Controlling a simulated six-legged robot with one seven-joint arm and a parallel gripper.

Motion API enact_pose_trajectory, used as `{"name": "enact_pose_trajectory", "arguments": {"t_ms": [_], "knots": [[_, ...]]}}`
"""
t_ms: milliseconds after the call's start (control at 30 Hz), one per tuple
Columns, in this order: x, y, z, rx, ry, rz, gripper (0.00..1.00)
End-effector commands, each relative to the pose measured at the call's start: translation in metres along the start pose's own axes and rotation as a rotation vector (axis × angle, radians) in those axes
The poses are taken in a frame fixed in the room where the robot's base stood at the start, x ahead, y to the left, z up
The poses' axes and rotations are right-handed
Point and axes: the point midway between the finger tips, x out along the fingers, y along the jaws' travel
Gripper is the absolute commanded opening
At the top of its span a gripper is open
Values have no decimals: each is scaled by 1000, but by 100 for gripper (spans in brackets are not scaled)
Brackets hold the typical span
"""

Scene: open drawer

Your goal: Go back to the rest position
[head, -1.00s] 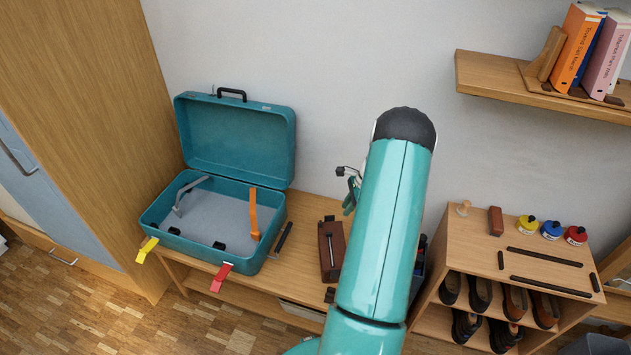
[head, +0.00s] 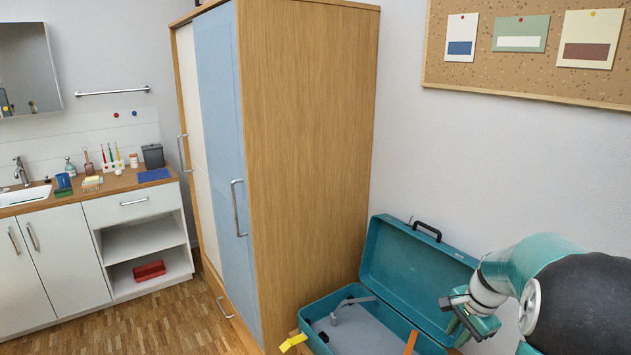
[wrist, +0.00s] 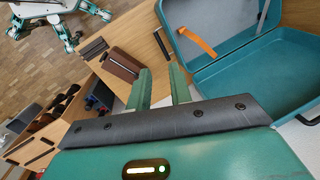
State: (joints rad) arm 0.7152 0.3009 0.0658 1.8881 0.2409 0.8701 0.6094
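My gripper (head: 466,314) is in the lower right of the head view, in front of the open teal suitcase's lid. In the wrist view its two green fingers (wrist: 160,82) stand apart with a gap between them. Nothing is held in that gap. The open teal suitcase (head: 375,331) is at the bottom of the head view, cut off by the frame. In the wrist view the suitcase (wrist: 262,76) lies at the upper right, beside the fingers and apart from them.
A tall wooden wardrobe (head: 300,150) with a blue door stands left of the suitcase. A sink counter (head: 110,187) is at the far left. A cork board (head: 520,85) hangs above. A brown box (wrist: 121,66) shows beyond the fingers in the wrist view.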

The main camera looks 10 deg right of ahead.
Motion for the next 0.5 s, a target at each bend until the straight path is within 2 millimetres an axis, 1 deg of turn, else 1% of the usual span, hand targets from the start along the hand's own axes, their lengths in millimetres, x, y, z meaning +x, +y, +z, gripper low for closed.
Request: {"name": "enact_pose_trajectory", "arguments": {"t_ms": [33, 133, 267, 300, 367, 400, 467, 500], "knots": [[-16, -8, 24, -82, 19, -5, 21], [-40, -14, 65, -236, 49, -9, 21], [-69, -14, 117, -431, 89, -18, 21], [-76, -13, 132, -491, 102, -21, 21], [-87, -9, 155, -580, 120, -26, 21], [-94, -5, 170, -639, 132, -31, 21], [-103, 1, 191, -727, 151, -37, 21], [-109, 6, 204, -786, 164, -43, 21]]}}
